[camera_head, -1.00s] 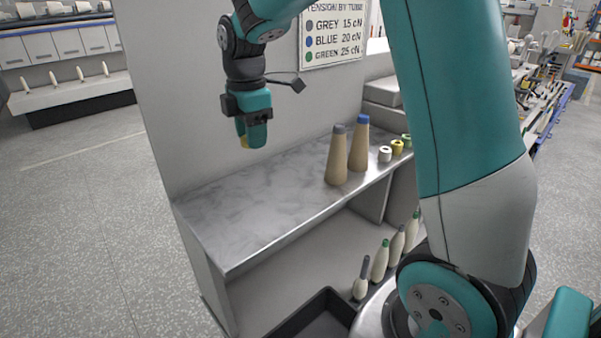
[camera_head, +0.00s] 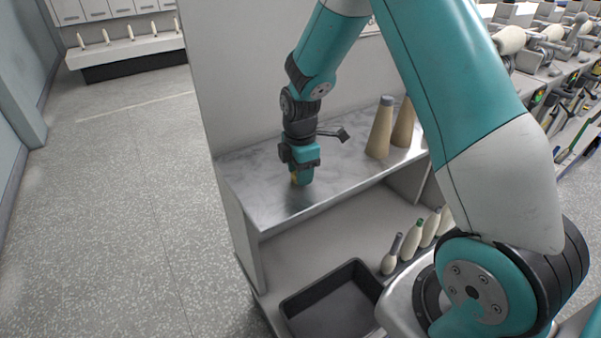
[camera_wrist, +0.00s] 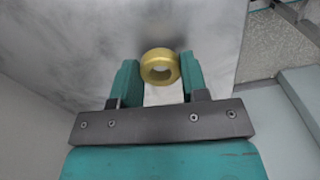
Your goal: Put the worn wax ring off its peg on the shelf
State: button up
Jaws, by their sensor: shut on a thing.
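The yellow wax ring (camera_wrist: 160,66) is between the two teal fingers of my gripper (camera_wrist: 158,78) in the wrist view, its hole facing the camera. My gripper is shut on it. The pegs are not visible now.
Two tan cones stand right of my gripper, the nearer with a grey tip (camera_head: 379,132). Several pale bobbins (camera_head: 411,241) stand on the lower level, beside an empty black tray (camera_head: 333,302). The shelf top around my gripper is clear. A wall panel (camera_head: 250,80) rises behind.

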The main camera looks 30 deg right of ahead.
jog(key=shift+f, duration=0.4)
jog(key=shift+f, duration=0.15)
jog(key=o, duration=0.9)
notch_tip(320, 180, up, 12)
jog(key=s+a+r+m+y, duration=0.1)
jog(key=s+a+r+m, duration=0.1)
jog(key=s+a, duration=0.3)
jog(key=s+a+r+m+y, duration=0.1)
jog(key=s+a+r+m, duration=0.2)
jog(key=s+a, duration=0.3)
jog(key=s+a+r+m+y, duration=0.2)
jog(key=s+a, duration=0.4)
jog(key=s, duration=0.8)
jog(key=shift+r+m+b, duration=0.3)
jog(key=shift+r+m, duration=0.3)
jog(key=shift+m, duration=0.6)
